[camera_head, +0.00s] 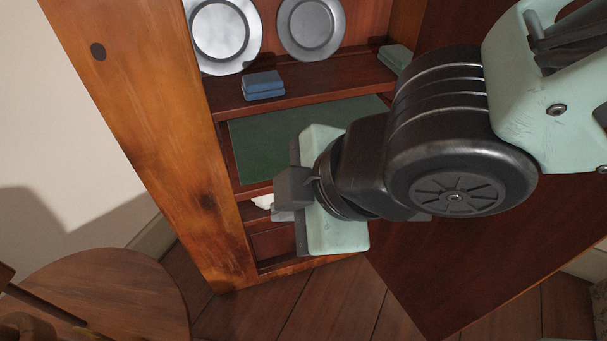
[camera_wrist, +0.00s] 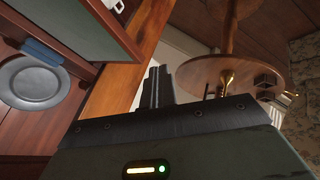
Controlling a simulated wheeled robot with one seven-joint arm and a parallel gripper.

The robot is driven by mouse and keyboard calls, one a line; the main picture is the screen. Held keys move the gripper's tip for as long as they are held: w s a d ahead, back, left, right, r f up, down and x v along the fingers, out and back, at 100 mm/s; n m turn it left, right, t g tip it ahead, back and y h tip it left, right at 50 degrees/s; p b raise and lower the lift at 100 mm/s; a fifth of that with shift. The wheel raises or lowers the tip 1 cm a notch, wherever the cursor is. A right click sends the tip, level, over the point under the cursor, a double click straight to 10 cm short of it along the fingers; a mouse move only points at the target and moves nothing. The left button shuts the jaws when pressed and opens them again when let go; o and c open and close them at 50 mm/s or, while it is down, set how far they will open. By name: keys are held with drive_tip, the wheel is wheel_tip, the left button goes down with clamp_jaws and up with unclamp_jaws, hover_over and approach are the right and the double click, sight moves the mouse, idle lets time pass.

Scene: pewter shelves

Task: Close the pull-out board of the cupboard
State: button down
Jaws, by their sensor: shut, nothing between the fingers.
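The pull-out board (camera_head: 290,135) has a green top and a reddish-wood front edge. It lies below the shelf with the plates, inside the cupboard's (camera_head: 165,135) wooden frame; how far it sticks out is hard to tell. My gripper (camera_head: 285,205) is in front of the cupboard, over the board's front area in the head view, and hides its right front part. In the wrist view the fingers (camera_wrist: 153,87) are together and empty, pointing past the cupboard's frame post. The green board (camera_wrist: 80,22) is at the upper left there, apart from the fingers.
Two pewter plates (camera_head: 222,36) stand on the upper shelf near stacked blue books (camera_head: 263,85). A large dark wooden panel (camera_head: 480,250) is at the right. A round wooden table (camera_head: 105,300) stands lower left. A white object (camera_head: 263,201) sits below the board.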

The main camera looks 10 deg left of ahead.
sight(261, 194)
drive_tip(key=shift+w+a+f, duration=1.1)
drive_tip(key=shift+w+a, duration=0.1)
drive_tip(key=shift+w, duration=0.1)
drive_tip(key=shift+w+a+f, duration=1.1)
drive_tip(key=shift+w+a, duration=0.1)
drive_tip(key=shift+w, duration=0.05)
